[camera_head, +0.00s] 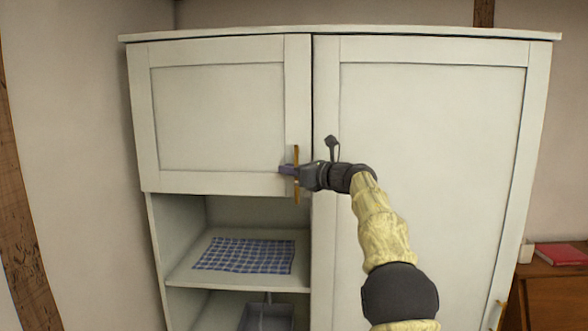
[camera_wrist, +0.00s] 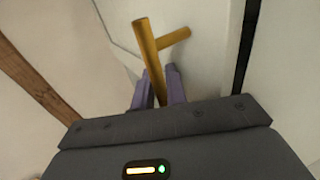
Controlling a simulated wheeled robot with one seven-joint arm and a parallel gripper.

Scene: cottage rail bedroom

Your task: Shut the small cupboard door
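The small cupboard door (camera_head: 218,118) is the white panelled door at the upper left of a white cupboard. It looks flush or nearly flush with the front, with a thin dark gap along its right edge. Its upright brass bar handle (camera_head: 296,190) is near the lower right corner. The handle also shows in the wrist view (camera_wrist: 148,50). My gripper (camera_head: 288,170) reaches it from the right. In the wrist view, the purple fingers (camera_wrist: 159,88) sit on both sides of the bar, close against it. The fingers partly hide the handle.
A tall white door (camera_head: 430,130) fills the right of the cupboard. Below the small door are open shelves with a blue checked cloth (camera_head: 245,255) and a grey tray or dustpan (camera_head: 266,317). A wooden cabinet (camera_head: 550,300) bearing a red book (camera_head: 562,254) stands at right.

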